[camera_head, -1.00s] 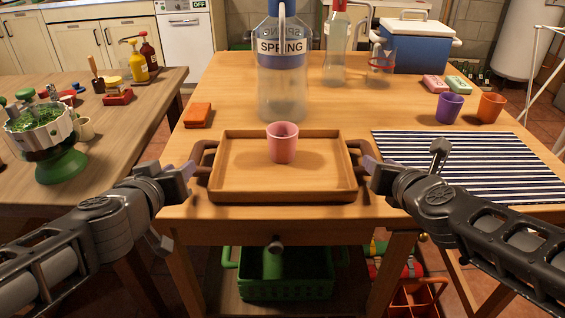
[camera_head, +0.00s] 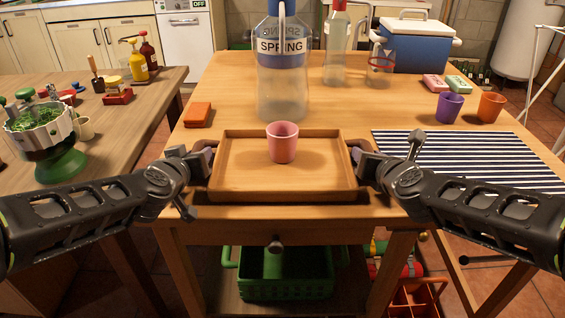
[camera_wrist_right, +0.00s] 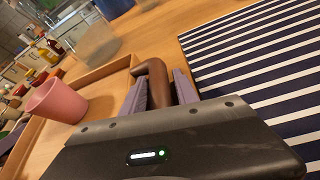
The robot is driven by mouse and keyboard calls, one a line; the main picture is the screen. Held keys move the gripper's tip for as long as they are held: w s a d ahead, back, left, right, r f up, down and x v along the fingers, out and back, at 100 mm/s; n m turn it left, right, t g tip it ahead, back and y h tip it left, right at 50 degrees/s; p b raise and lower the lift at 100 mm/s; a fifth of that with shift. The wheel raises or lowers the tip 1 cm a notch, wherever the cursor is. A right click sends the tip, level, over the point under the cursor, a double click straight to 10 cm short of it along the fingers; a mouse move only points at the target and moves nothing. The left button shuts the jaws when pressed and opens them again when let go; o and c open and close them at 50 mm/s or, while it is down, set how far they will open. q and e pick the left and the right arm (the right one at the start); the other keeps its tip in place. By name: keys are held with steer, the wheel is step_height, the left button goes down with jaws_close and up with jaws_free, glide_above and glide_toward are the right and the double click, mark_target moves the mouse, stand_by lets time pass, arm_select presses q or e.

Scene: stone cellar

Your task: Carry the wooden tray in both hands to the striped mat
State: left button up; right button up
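The wooden tray (camera_head: 282,193) lies flat on the near part of the wooden table, with a pink cup (camera_head: 283,142) standing in it. The striped mat (camera_head: 470,160) lies right of the tray. My left gripper (camera_head: 207,160) is at the tray's left handle, which it mostly hides; its finger opening is unclear. My right gripper (camera_head: 360,163) is at the right handle. In the right wrist view its fingers (camera_wrist_right: 160,95) stand apart on either side of the brown handle (camera_wrist_right: 156,78); a firm grip does not show.
A large clear SPRING bottle (camera_head: 282,75) stands behind the tray. An orange block (camera_head: 197,115) lies to its left. Purple (camera_head: 449,107) and orange (camera_head: 491,107) cups stand behind the mat, near a blue cooler (camera_head: 415,45). The visible mat surface is empty.

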arm_select(q)
steer(key=shift+c, duration=0.4)
arm_select(e)
steer(key=shift+c, duration=0.5)
arm_select(q)
jaws_close()
arm_select(e)
steer(key=c, duration=0.6)
jaws_close()
